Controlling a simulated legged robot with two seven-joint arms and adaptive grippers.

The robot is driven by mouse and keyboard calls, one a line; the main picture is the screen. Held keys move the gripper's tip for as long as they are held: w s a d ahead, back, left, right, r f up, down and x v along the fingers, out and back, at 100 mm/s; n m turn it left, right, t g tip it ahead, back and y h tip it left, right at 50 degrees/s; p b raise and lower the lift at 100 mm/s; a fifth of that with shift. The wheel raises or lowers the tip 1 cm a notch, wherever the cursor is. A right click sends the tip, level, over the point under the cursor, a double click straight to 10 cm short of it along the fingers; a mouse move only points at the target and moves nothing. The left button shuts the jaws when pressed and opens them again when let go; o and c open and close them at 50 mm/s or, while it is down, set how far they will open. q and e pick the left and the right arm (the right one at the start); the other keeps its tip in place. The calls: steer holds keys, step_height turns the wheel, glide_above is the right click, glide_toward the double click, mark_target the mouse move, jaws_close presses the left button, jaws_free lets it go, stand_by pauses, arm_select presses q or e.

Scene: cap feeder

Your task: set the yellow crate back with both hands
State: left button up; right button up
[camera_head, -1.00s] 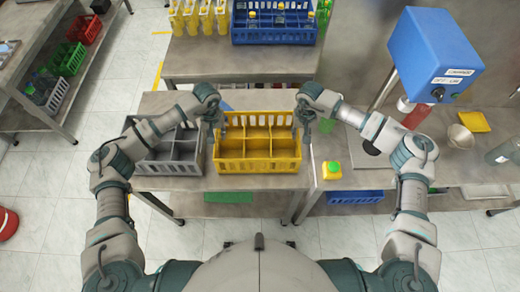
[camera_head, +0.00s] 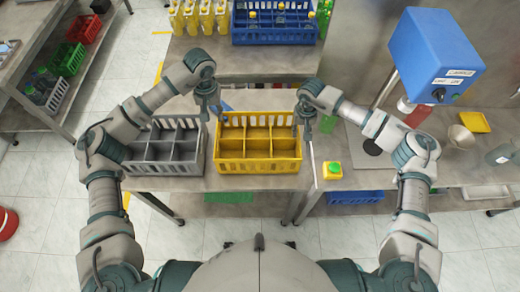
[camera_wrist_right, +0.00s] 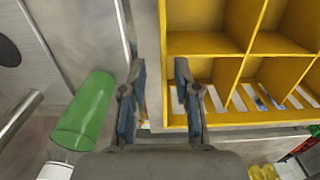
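The yellow crate (camera_head: 258,168) stands upright on the near table, beside the grey crate. Its compartments look empty. In the right wrist view its yellow walls (camera_wrist_right: 205,43) fill the upper right. My left gripper (camera_head: 211,116) is open and empty, raised just off the crate's left end. My right gripper (camera_head: 305,127) is at the crate's right end. In the right wrist view the right gripper (camera_wrist_right: 157,108) has its fingers apart, near the crate's end wall, with nothing clamped between them. Whether a finger touches the wall cannot be told.
A grey divided crate (camera_head: 165,168) stands close on the left. A blue crate of bottles (camera_head: 275,36) is on the back table. A yellow box with a green button (camera_head: 332,170) and a blue machine (camera_head: 435,55) are on the right.

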step_height(320, 180, up, 10)
stand_by(0.3)
steer(key=shift+w+r, duration=0.1)
steer(key=shift+r, duration=0.05)
